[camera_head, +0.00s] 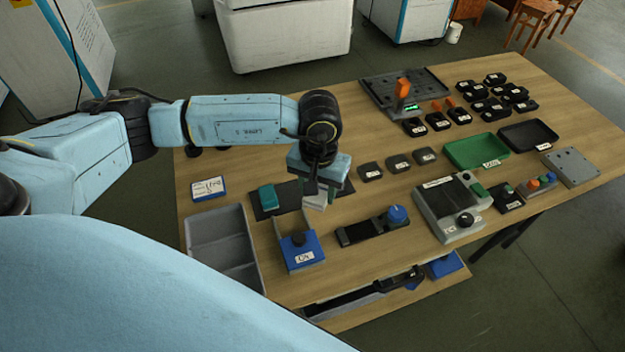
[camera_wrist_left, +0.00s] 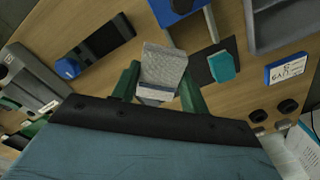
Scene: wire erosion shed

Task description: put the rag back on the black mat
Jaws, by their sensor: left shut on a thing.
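The rag (camera_head: 316,201) is a small light grey folded piece. My left gripper (camera_head: 317,190) is shut on it and points down. In the left wrist view the rag (camera_wrist_left: 164,66) sits between the green fingers of the gripper (camera_wrist_left: 160,88). The black mat (camera_head: 288,198) lies on the table under and around the gripper, partly hidden by it. In the left wrist view part of the mat (camera_wrist_left: 199,70) shows beside the rag. I cannot tell whether the rag touches the mat. My right gripper is not in view.
A teal block (camera_head: 268,197) lies on the mat's left part. A blue block with a black knob (camera_head: 301,250) stands in front, with a metal caliper-like frame behind it. A black device with a blue knob (camera_head: 372,226) lies to the right. A grey bin (camera_head: 215,213) is at the left.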

